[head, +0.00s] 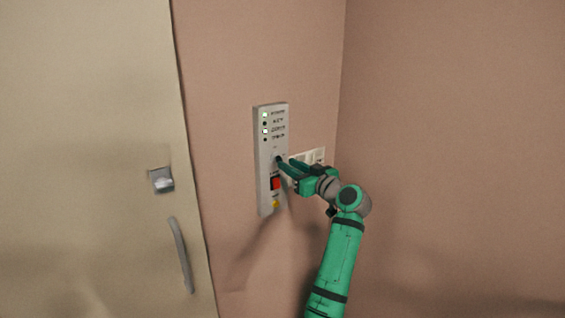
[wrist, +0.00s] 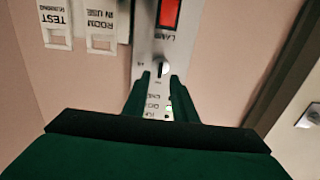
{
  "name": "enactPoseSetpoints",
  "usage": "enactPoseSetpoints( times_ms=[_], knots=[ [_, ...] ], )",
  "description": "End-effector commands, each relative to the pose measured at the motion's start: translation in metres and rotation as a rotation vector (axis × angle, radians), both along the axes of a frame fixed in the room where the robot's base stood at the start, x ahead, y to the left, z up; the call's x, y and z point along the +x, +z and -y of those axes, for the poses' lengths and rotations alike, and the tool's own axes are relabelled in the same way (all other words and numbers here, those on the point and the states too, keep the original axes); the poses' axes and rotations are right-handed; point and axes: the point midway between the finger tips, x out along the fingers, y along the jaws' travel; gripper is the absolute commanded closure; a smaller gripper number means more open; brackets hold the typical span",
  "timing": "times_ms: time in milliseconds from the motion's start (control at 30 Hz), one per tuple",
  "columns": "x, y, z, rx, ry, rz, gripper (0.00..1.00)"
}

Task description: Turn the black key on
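The black key (wrist: 161,70) sits in a round lock on a pale grey wall panel (head: 265,150). In the wrist view it shows as a small dark upright piece just past my fingertips. My gripper (wrist: 161,77) is open, with one finger to each side of the key and a gap on both sides. In the head view my gripper (head: 284,161) reaches the panel from the right at mid height. There the fingertips and the key run together, so I cannot tell them apart.
The panel has a red switch (head: 275,183), a yellow button (head: 276,203) and indicator lights (head: 265,115), one lit green. White labelled switches (head: 312,156) are on the wall to the right. A beige door (head: 90,120) with a handle (head: 181,255) stands left.

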Motion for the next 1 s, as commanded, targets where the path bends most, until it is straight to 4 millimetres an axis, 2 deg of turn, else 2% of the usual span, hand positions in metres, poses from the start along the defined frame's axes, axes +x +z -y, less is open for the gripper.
enactPoseSetpoints(
  times_ms=[100, 300, 667, 700, 800, 1000],
  knots=[
    [0.016, 0.000, -0.012, 0.000, 0.001, 0.000, 0.75],
    [0.032, 0.000, -0.023, 0.000, -0.001, 0.000, 0.75],
    [0.037, 0.000, -0.027, 0.000, -0.001, 0.000, 0.75],
    [0.037, 0.000, -0.027, 0.000, -0.001, 0.000, 0.77],
    [0.037, 0.000, -0.027, 0.000, 0.000, 0.000, 1.00],
    [0.036, 0.000, -0.024, 0.000, -0.002, 0.000, 1.00]
  ],
)
